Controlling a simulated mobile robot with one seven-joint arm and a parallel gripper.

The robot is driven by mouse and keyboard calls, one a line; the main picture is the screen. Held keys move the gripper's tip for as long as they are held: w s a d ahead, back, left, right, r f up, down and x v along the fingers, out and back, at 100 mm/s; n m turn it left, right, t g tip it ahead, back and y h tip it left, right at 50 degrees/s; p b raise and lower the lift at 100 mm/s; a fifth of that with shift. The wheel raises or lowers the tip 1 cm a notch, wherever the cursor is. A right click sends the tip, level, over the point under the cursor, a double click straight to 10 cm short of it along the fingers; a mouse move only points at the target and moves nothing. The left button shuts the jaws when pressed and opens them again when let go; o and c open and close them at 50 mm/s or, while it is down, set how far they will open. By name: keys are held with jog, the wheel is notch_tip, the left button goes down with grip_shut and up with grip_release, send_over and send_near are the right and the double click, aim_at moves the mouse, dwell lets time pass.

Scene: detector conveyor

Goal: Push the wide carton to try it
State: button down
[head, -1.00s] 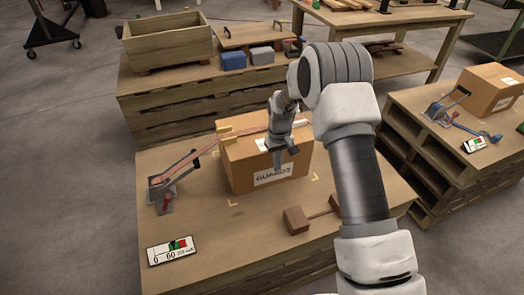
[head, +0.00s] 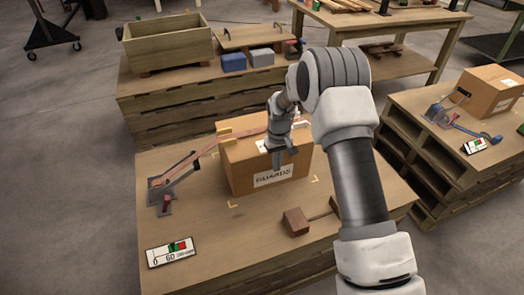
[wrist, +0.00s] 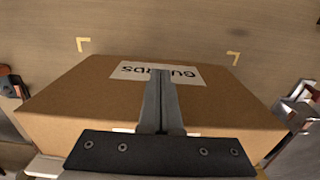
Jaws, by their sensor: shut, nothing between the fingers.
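The wide carton (head: 240,175), brown with a white label reading GUARDS, stands upright on the near wooden table, between yellow corner marks. My gripper (head: 277,165) points down at the carton's label side, its closed fingers overlapping the label's top edge in the head view. In the wrist view the carton (wrist: 85,110) fills the middle. The shut fingers (wrist: 160,80) reach over its top to the label (wrist: 128,72), with nothing between them. I cannot tell whether the fingertips touch the carton. Part of its top is hidden by my arm.
A lever device (head: 165,195) stands left of the carton, and a gauge card (head: 170,252) lies at the front left. A brown block (head: 297,221) lies front right. A second carton (head: 490,92) stands on the right pallet stack.

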jog(key=shift+w+a, duration=0.3)
jog(key=shift+w, duration=0.3)
jog(key=shift+w+a+r, duration=0.15)
jog(key=shift+w+r, duration=0.05)
jog(key=shift+w, duration=0.1)
dwell(1.8)
jog(key=shift+s, duration=0.1)
notch_tip(320, 180, up, 10)
jog(key=s+d+p, duration=0.1)
jog(key=s+p, duration=0.1)
jog(key=p, duration=0.3)
jog(key=shift+s+f+p, duration=0.2)
jog(key=shift+s+p, duration=0.05)
jog(key=shift+p, duration=0.15)
dwell(0.5)
jog(key=shift+d, duration=0.1)
